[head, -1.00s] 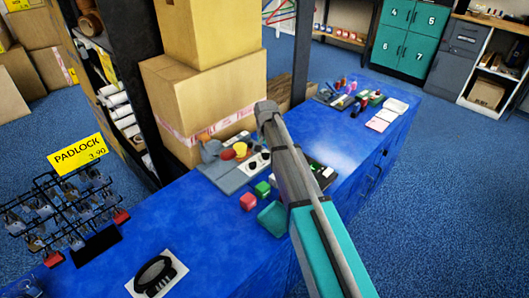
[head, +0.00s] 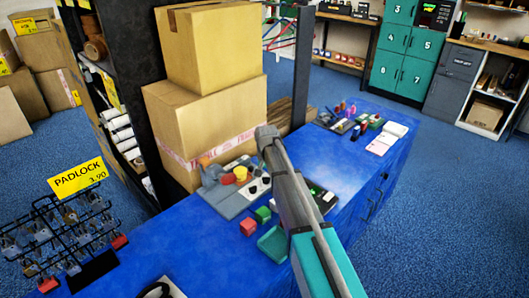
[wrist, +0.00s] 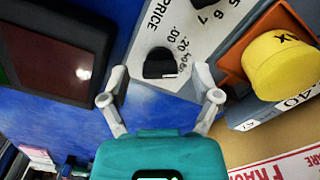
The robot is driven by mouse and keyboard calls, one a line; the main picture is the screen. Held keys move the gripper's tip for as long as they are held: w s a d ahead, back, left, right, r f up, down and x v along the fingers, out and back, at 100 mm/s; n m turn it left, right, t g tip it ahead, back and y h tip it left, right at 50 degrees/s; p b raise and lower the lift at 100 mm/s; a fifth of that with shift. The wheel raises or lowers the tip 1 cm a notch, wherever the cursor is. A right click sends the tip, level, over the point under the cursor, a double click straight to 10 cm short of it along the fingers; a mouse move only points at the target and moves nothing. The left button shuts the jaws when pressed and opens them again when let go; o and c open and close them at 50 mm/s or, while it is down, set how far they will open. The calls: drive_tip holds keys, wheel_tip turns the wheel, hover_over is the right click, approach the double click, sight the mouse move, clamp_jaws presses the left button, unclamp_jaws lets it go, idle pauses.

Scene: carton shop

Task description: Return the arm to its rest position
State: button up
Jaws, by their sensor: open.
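My arm (head: 290,190) reaches from the lower right of the head view over the blue counter (head: 130,250). Its grey end covers part of the counter, and the fingers cannot be made out there. In the wrist view my gripper (wrist: 160,72) is open, with its two pale fingers apart and nothing held between them. A black knob (wrist: 159,63) on a pale surface with price lettering shows between and beyond the fingers.
A yellow cylinder (wrist: 280,68) sits in an orange holder at right in the wrist view. A dark panel (wrist: 55,50) is at left. In the head view, stacked cartons (head: 205,115) stand behind the arm's end. A red cube (head: 249,227), green tray (head: 274,243) and padlock rack (head: 60,235) are on the counter.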

drive_tip(key=shift+r, duration=0.1)
wheel_tip(320, 180, up, 9)
drive_tip(key=p, duration=0.9)
drive_tip(key=shift+r, duration=0.1)
drive_tip(key=shift+r+p, duration=0.35)
drive_tip(key=shift+p, duration=0.25)
